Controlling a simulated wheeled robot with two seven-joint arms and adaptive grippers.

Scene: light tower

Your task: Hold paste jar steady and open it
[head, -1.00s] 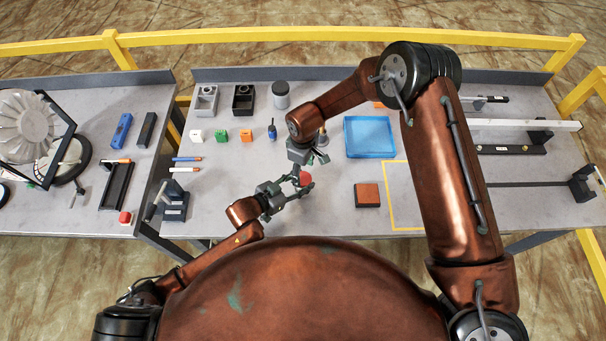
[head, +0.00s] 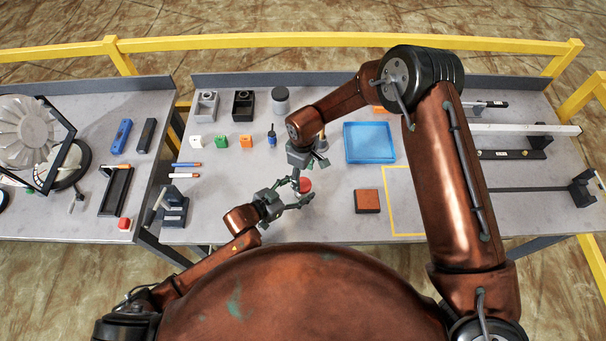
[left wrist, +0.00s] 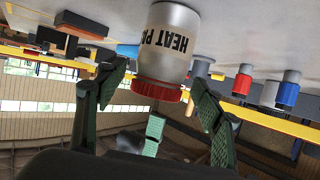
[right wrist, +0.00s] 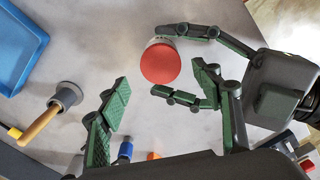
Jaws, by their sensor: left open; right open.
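The paste jar (head: 305,185) stands on the table near its front edge. The left wrist view shows its silver body with a "HEAT P…" label (left wrist: 172,42) and a red lid (left wrist: 158,90). My left gripper (head: 301,189) is open, low beside the jar, with a finger on either side of it. In the right wrist view its fingers flank the red lid (right wrist: 160,63); I cannot tell whether they touch it. My right gripper (head: 308,162) is open and empty, pointing down above and just behind the jar.
A blue tray (head: 370,158) and a brown block (head: 367,201) lie to the right. A wooden-handled tool (right wrist: 50,115) stands near my right gripper.

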